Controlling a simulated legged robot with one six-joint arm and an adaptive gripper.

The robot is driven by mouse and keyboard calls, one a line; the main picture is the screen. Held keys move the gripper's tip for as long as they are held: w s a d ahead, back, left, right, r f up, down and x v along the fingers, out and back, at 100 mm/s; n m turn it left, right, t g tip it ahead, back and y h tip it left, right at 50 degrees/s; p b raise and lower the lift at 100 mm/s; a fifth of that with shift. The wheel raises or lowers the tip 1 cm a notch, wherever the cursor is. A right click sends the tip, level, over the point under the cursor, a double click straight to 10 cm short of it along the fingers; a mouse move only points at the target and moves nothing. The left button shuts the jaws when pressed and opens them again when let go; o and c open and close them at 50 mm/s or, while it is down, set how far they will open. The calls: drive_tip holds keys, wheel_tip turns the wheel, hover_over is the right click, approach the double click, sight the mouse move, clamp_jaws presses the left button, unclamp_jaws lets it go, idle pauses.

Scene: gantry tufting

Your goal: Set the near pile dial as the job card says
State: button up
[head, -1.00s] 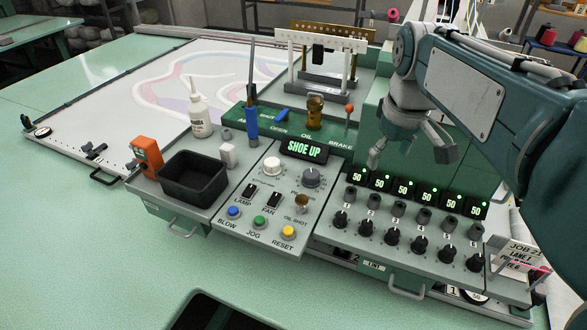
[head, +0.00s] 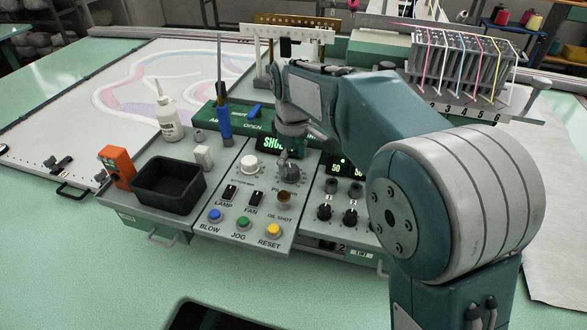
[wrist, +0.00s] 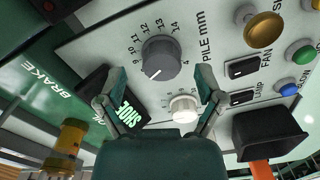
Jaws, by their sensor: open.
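In the head view the dial (head: 290,174) is partly hidden by my gripper (head: 287,152). In the wrist view my gripper (wrist: 158,70) is open, with one finger on each side of the dial; I cannot tell if they touch it. The job card is not in view now.
A white dial (wrist: 182,108) sits close by the right finger. The lit SHOE UP display (wrist: 125,110) is by the left finger. The LAMP and FAN switches (head: 230,192), several coloured buttons and a black bin (head: 168,184) are also near.

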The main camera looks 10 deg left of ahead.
drive_tip(key=shift+a+f, duration=0.3)
drive_tip(key=shift+f, duration=0.25)
drive_tip(key=shift+a+f, duration=0.3)
drive_tip(key=shift+f, duration=0.25)
drive_tip(key=shift+d+f, duration=0.1)
drive_tip(key=shift+f, duration=0.1)
drive_tip(key=shift+d, duration=0.7)
drive_tip(key=c, duration=0.9)
drive_tip(key=shift+s+a, duration=0.1)
drive_tip(key=shift+a, duration=0.2)
drive_tip(key=shift+c, duration=1.2)
